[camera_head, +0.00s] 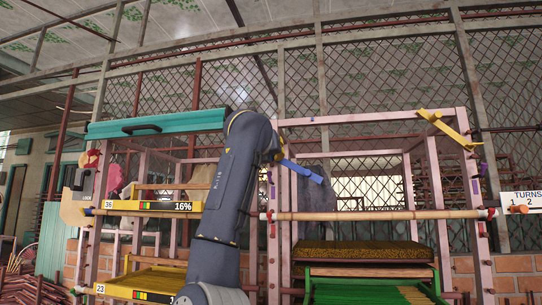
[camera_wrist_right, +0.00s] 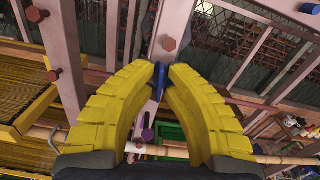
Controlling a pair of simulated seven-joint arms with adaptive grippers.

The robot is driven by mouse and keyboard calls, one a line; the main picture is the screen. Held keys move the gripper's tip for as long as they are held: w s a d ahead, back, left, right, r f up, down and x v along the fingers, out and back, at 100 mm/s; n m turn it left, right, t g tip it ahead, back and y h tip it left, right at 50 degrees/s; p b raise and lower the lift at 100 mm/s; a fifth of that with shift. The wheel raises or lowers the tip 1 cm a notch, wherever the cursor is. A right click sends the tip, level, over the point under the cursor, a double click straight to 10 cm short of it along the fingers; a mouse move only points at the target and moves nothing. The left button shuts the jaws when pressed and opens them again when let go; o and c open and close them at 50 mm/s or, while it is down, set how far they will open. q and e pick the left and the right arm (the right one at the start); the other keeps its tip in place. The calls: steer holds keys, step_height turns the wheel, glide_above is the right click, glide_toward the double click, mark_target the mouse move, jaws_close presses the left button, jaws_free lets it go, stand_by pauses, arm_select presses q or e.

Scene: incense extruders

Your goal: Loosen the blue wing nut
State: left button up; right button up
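The blue wing nut (camera_head: 302,171) shows in the head view as a slanted blue bar beside the top of a pink post, right of my right arm. Part of it is hidden behind the arm. In the right wrist view the blue wing nut (camera_wrist_right: 159,76) is edge-on between the yellow fingertips of my right gripper (camera_wrist_right: 161,80). The fingertips close in on it from both sides and appear to touch it. My left gripper is in neither view.
A yellow wing nut (camera_head: 447,130) sits on the right frame's upper corner. A long wooden pole (camera_head: 365,215) crosses the pink frames. A green press (camera_head: 365,272) stands below. Left are a teal bar (camera_head: 155,122) and a 16% gauge (camera_head: 168,206). A TURNS sign (camera_head: 522,201) hangs right.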

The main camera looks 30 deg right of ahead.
steer(key=o, duration=0.4)
steer(key=shift+v, duration=5.95)
